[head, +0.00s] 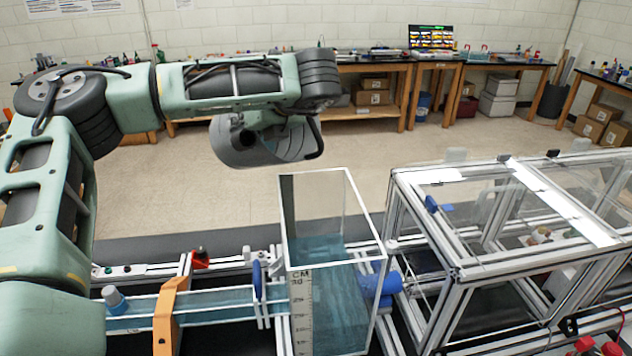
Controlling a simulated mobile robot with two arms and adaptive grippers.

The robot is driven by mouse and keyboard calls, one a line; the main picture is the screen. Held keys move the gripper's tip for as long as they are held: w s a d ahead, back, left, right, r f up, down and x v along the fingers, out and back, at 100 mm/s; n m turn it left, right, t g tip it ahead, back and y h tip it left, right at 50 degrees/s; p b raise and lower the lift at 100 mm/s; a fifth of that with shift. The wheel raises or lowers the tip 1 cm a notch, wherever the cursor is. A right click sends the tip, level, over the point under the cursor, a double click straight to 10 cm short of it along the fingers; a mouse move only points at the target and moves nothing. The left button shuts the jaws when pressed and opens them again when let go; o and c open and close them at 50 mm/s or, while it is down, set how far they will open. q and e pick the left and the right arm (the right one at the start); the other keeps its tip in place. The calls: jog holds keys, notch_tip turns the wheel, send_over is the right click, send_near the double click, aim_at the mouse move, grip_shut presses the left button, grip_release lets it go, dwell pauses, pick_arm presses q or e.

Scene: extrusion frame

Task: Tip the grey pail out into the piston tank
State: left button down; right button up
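The grey pail (285,145) is in the air at the end of my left arm, behind and a little left of the tank's top. It lies tilted on its side, with a dark curved handle at its right. My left gripper (246,137) is at the pail, largely hidden by my wrist and the pail; the fingertips do not show clearly. Nothing else supports the pail. The piston tank (335,300) is a clear, open-topped box with a centimetre scale and bluish liquid in its lower part. No stream shows between pail and tank. My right gripper is out of view.
A clear channel (215,303) with an orange bracket (170,315) joins the tank's left side. A blue cylinder (378,286) is at its right. An aluminium frame with clear panels (455,268) stands to the right. Open floor (180,185) lies behind; benches line the wall.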

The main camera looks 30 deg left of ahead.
pick_arm(q)
jog(key=shift+r, duration=0.2)
jog(key=shift+w, duration=0.1)
jog(key=shift+d+y, duration=0.1)
jog(key=shift+y, duration=0.2)
dwell(0.5)
jog(key=shift+d+y, duration=0.25)
jog(key=shift+y, duration=0.05)
dwell(1.0)
jog(key=shift+d+f+y+b, duration=0.1)
jog(key=shift+d+y+b, duration=0.2)
jog(key=shift+d+y, duration=0.2)
dwell(2.5)
jog(key=shift+a, duration=0.1)
